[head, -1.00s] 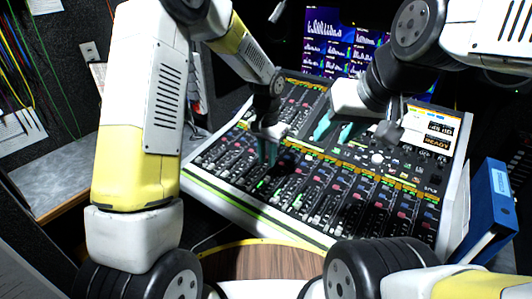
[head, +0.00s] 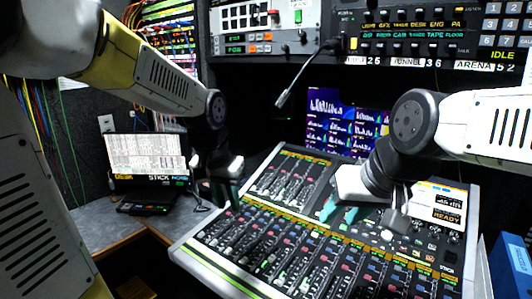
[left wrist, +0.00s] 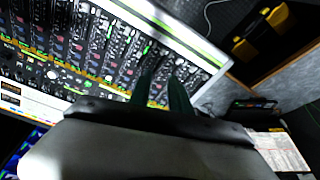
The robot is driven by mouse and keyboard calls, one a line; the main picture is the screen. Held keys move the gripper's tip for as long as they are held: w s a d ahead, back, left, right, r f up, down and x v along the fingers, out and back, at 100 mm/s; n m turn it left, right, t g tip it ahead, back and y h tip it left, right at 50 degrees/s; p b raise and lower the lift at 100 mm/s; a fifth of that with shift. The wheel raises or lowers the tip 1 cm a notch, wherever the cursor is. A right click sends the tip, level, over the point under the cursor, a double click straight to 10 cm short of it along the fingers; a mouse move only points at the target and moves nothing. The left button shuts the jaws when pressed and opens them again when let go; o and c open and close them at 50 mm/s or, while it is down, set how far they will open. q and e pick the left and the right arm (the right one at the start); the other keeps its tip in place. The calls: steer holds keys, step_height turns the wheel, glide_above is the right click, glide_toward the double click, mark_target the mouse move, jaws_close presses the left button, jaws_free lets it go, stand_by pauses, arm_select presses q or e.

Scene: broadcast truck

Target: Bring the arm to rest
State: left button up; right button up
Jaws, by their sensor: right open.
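My left gripper (head: 225,192) hangs over the far left edge of the mixing console (head: 190,252), its dark fingers pointing down. In the left wrist view its two green fingers (left wrist: 162,94) stand apart with nothing seen between them, and the console (left wrist: 60,95) fills the upper left. My right gripper (head: 339,214) is open and empty over the console's middle right, its teal fingers apart. Whether either gripper touches the console cannot be told.
A laptop (head: 148,158) lies on the grey side desk (head: 95,225) at left. A gooseneck microphone (head: 303,78) hangs from the rack above the console. A screen (head: 345,125) stands behind it. A blue binder (head: 510,265) stands at right.

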arm_select(q)
steer(key=s+a+r+n+t, duration=0.1)
steer(key=s+a+r, duration=0.1)
steer(key=s, duration=0.4)
steer(key=s+a+r+n+t+h, duration=0.1)
steer(key=s+a+r+n+t, duration=0.1)
steer(key=s, duration=0.4)
steer(key=shift+s+a+r, duration=0.35)
steer(key=shift+a+r, duration=0.05)
steer(key=shift+a, duration=0.1)
